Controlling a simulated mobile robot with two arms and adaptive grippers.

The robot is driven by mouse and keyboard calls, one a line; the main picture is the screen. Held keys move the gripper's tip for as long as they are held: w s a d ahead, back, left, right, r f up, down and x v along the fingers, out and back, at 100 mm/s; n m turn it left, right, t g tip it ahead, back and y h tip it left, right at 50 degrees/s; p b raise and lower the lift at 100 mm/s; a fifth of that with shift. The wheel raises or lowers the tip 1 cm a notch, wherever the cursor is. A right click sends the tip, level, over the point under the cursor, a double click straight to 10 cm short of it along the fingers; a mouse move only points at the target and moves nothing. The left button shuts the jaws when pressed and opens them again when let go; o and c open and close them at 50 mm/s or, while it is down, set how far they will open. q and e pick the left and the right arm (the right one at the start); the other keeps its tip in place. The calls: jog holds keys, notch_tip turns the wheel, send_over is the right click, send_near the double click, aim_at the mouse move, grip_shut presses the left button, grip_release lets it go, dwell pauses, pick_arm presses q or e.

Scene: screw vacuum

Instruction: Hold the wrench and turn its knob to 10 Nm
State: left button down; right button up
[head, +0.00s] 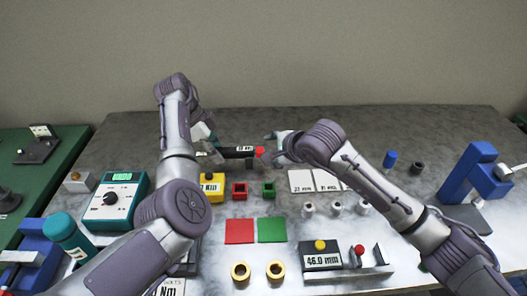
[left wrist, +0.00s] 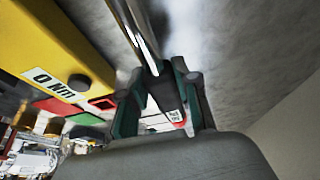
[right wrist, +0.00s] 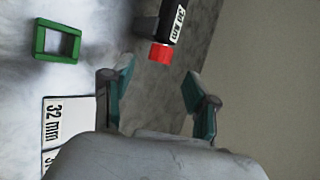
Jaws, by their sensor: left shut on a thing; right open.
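The wrench (head: 238,152) has a black handle with a small white label and a red knob (head: 260,151) at its right end. My left gripper (head: 212,146) is shut on the wrench, which also runs between the fingers in the left wrist view (left wrist: 163,92). My right gripper (head: 274,146) is open and empty, just right of the knob. In the right wrist view, the red knob (right wrist: 160,53) is ahead of the gap between the open fingers (right wrist: 158,92), apart from them.
A yellow box (head: 211,185) labelled 0 Nm (left wrist: 55,85) stands close to the wrench. Red (head: 240,190) and green (head: 268,189) square frames lie in front. White label cards (head: 301,181) lie below my right gripper. The grey table behind the wrench is clear.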

aim_at(263, 151)
jog(key=shift+x, duration=2.75)
grip_shut()
jog(key=shift+g, duration=0.4)
jog(key=shift+w+r+m+g, duration=0.1)
jog(key=shift+m+g, duration=0.1)
jog(key=shift+g, duration=0.4)
jog(key=shift+w+r+m+g, duration=0.1)
jog(key=shift+m+g, duration=0.1)
jog(key=shift+g, duration=0.4)
jog(key=shift+w+f+m+g+h, duration=0.1)
jog(key=shift+m+g+h, duration=0.1)
jog(key=shift+g, duration=0.85)
jog(key=shift+w+m+g+h, duration=0.1)
jog(key=shift+m+g+h, duration=0.1)
jog(key=shift+g, duration=0.85)
